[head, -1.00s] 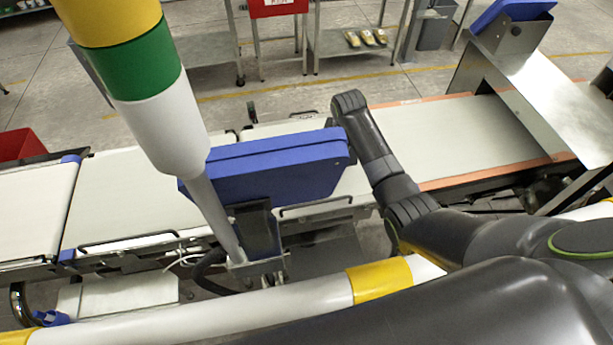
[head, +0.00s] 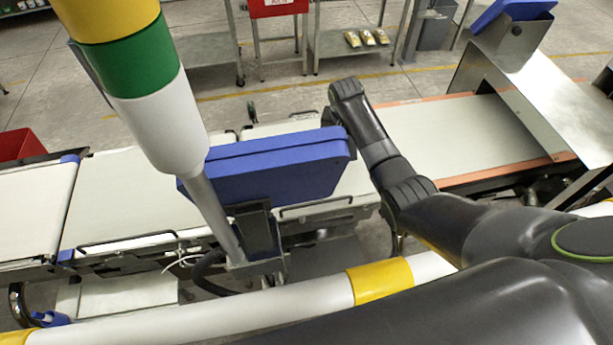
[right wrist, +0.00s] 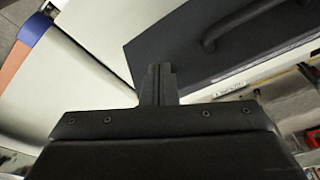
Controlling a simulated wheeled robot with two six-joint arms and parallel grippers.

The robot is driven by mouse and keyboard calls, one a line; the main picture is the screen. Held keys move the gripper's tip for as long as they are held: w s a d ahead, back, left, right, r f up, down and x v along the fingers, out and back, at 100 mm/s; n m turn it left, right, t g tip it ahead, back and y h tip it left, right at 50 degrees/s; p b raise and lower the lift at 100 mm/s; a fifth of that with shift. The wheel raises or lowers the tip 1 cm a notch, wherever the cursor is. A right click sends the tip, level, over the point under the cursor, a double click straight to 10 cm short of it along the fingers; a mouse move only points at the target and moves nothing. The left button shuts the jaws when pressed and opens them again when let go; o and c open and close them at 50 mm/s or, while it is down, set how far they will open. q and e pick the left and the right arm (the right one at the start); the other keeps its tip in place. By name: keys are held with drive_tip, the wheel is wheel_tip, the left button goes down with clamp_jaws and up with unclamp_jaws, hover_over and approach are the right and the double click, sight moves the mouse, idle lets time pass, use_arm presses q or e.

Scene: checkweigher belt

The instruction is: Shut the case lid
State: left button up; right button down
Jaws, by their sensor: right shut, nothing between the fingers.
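In the right wrist view a dark grey panel (right wrist: 175,50) with a curved black handle (right wrist: 225,25) lies slanted beyond my fingers. It looks like part of the case, but I cannot tell lid from body. My right gripper (right wrist: 160,70) is shut and empty, its fingertips over the panel's lower left edge; I cannot tell whether they touch it. In the head view my right arm reaches over the belt, and its fingers are hidden behind a blue housing (head: 265,172). The case cannot be made out there. My left gripper is not in view.
The blue housing stands on a bracket in front of the belt and blocks part of it. A white, green and yellow post (head: 150,80) stands left of it. The pale belt (head: 125,200) at left is clear. A metal chute (head: 545,90) stands at right.

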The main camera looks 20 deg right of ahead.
drive_tip(key=shift+w+d+r+b, duration=0.1)
drive_tip(key=shift+w+r+b, duration=0.05)
drive_tip(key=shift+w+b, duration=0.6)
drive_tip(key=shift+w+r+b, duration=0.15)
drive_tip(key=shift+w+b, duration=0.25)
drive_tip(key=shift+w, duration=0.55)
wheel_tip(320, 180, up, 3)
drive_tip(key=p, duration=0.3)
drive_tip(key=shift+r, duration=2.55)
drive_tip(key=shift+f, duration=0.1)
